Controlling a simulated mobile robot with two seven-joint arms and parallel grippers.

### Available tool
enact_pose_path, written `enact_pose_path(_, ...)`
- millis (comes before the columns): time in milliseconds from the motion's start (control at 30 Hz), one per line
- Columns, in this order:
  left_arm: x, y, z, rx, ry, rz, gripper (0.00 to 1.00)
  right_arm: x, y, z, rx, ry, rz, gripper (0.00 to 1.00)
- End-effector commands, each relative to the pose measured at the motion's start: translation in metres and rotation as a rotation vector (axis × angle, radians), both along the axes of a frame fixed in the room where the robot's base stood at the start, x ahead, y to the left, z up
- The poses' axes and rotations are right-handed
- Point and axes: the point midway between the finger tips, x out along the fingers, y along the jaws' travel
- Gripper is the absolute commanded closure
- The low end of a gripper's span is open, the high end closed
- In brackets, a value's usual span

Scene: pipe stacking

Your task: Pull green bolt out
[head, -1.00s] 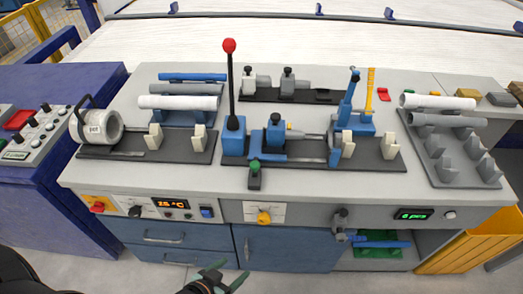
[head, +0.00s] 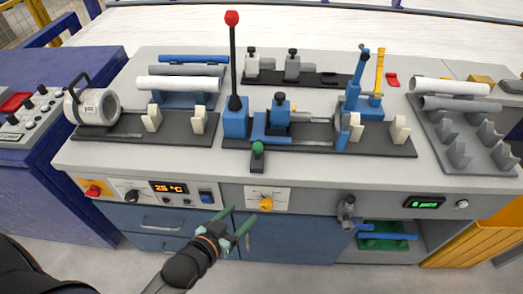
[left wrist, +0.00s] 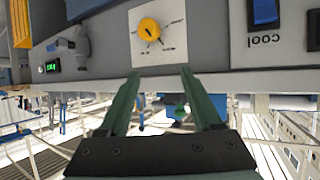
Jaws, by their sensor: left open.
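The green bolt (head: 257,148) shows as a green rounded knob on a small dark block at the front edge of the bench top, below the blue clamp (head: 277,119). How deep it sits cannot be seen. My left gripper (head: 244,213) is open and empty in front of the bench's front panel, lower than the green bolt and apart from it. In the left wrist view its two green fingers (left wrist: 161,74) are spread with nothing between them. My right gripper is not in view.
A yellow knob (head: 266,204) on a white plate is close to my left gripper; it also shows in the left wrist view (left wrist: 149,28). A red-topped lever (head: 232,60) stands upright behind the green bolt. White and grey pipes (head: 180,84) lie at the back left.

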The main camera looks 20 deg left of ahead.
Motion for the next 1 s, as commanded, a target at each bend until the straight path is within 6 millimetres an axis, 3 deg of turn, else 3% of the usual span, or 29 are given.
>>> enact_pose_path(33, 0.02, 0.004, -0.001, -0.005, -0.087, 0.011, 0.34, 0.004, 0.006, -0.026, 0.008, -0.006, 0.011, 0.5)
enact_pose_path(133, 0.047, 0.011, 0.029, -0.019, -0.227, 0.03, 0.34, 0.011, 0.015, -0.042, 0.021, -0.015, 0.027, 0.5)
enact_pose_path(300, 0.068, 0.018, 0.07, -0.035, -0.395, 0.049, 0.34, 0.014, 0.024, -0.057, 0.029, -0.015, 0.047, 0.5)
enact_pose_path(400, 0.072, 0.02, 0.084, -0.039, -0.44, 0.052, 0.34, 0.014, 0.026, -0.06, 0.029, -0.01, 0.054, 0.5)
enact_pose_path(667, 0.091, 0.019, 0.091, -0.043, -0.455, 0.053, 0.34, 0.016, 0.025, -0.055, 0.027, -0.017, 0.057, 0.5)
enact_pose_path(1000, 0.149, 0.012, 0.091, -0.043, -0.454, 0.053, 0.34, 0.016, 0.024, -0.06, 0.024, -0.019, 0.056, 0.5)
